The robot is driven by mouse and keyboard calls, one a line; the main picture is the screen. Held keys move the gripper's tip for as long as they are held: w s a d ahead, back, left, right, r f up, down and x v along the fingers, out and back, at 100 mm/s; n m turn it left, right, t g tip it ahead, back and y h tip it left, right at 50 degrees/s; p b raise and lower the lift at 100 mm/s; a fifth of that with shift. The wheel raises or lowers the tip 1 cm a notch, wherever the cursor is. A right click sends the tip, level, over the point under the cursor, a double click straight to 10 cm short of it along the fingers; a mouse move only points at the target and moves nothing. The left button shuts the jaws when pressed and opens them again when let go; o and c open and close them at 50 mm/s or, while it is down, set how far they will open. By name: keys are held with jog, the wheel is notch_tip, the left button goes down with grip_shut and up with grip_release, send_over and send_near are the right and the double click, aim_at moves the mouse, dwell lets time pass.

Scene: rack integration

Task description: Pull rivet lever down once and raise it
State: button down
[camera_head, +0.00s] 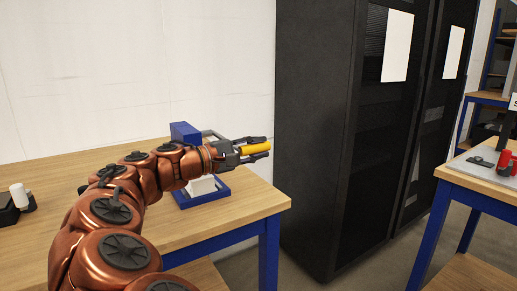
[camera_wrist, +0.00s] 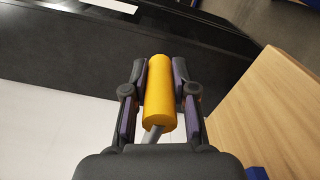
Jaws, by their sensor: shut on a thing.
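The rivet lever has a yellow cylindrical handle (camera_head: 255,149) on a thin grey rod. It also shows in the wrist view (camera_wrist: 159,95), upright between the two fingers with part of its rod below. My gripper (camera_head: 256,148) is shut on the yellow handle, one finger on each side. In the wrist view my gripper (camera_wrist: 160,88) has its dark pads against the handle's sides. The blue rivet press (camera_head: 186,133) stands on the wooden table behind my wrist. Its base shows below my arm, and its middle is partly hidden by my arm.
A tall black rack cabinet (camera_head: 318,120) stands just right of the table (camera_head: 240,201). A small black device with a white cylinder (camera_head: 20,196) sits at the far left. Another table (camera_head: 485,185) with red parts is at the right. A white wall is behind.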

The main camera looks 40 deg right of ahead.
jog(key=c, duration=0.9)
grip_release()
jog(key=shift+f, duration=0.15)
jog(key=shift+a, duration=0.1)
jog(key=a, duration=0.4)
jog(key=w+a, duration=0.1)
jog(key=a, duration=0.2)
jog(key=w+a, duration=0.1)
jog(key=a, duration=0.3)
jog(key=shift+w+a, duration=0.15)
jog(key=shift+a, duration=0.15)
